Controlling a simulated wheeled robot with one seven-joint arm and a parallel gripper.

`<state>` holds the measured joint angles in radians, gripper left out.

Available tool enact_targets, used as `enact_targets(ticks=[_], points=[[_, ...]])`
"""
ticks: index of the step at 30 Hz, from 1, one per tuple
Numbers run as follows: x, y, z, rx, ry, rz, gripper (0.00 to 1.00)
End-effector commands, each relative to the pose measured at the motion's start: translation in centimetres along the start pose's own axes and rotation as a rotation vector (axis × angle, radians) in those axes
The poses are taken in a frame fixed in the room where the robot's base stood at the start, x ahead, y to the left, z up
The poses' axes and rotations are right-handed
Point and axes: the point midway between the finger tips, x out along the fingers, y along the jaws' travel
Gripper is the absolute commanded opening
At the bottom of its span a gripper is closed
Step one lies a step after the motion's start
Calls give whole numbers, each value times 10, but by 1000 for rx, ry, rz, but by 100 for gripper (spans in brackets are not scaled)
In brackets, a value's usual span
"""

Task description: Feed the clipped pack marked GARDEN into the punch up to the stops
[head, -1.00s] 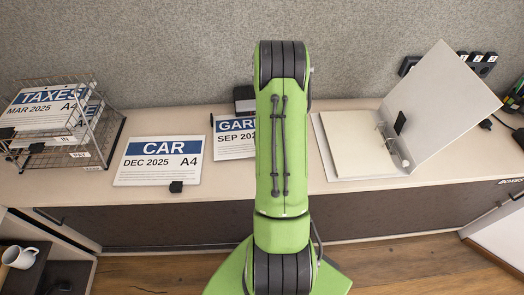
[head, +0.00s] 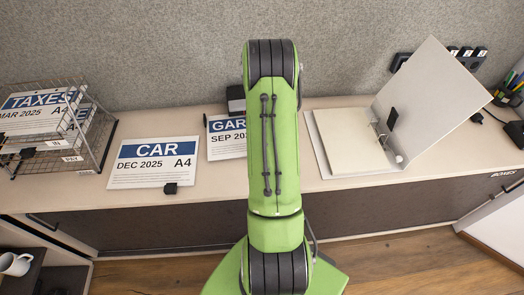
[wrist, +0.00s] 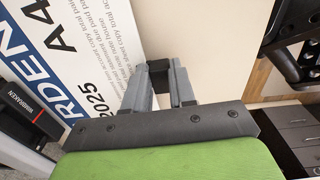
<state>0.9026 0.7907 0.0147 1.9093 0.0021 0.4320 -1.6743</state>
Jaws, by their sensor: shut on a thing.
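The GARDEN pack (head: 226,145) lies on the desk, white with a blue header, partly hidden behind my arm in the head view. Its printed face (wrist: 95,45) fills the upper left of the wrist view. My gripper (wrist: 160,80) is shut on the small black clip (wrist: 158,66) at the pack's edge. My arm hides the gripper in the head view. The dark punch (head: 236,98) stands behind the pack's header end; a black body with white lettering (wrist: 22,112) shows beside the header in the wrist view. Whether paper is inside its slot cannot be told.
The CAR pack (head: 152,162) lies left of the GARDEN pack. A wire tray (head: 92,150) with the TAXES pack (head: 38,104) stands farther left. An open binder (head: 312,150) lies to the right. Bare desk (head: 345,188) runs along the front edge.

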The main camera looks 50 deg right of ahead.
Motion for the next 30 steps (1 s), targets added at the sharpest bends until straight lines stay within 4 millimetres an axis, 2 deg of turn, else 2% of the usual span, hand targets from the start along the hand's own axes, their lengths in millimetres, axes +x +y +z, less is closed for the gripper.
enact_targets(ticks=[7, 8, 13, 23, 26, 30], points=[[0, 5, 0, 0, 0, 2, 0], [0, 4, 0, 0, 0, 2, 28], [0, 4, 0, 0, 0, 1, 54], [-5, 4, 0, 0, -1, 0, 55], [-23, 5, 0, 0, -1, 4, 55], [-63, 5, 0, 0, -1, 6, 55]])
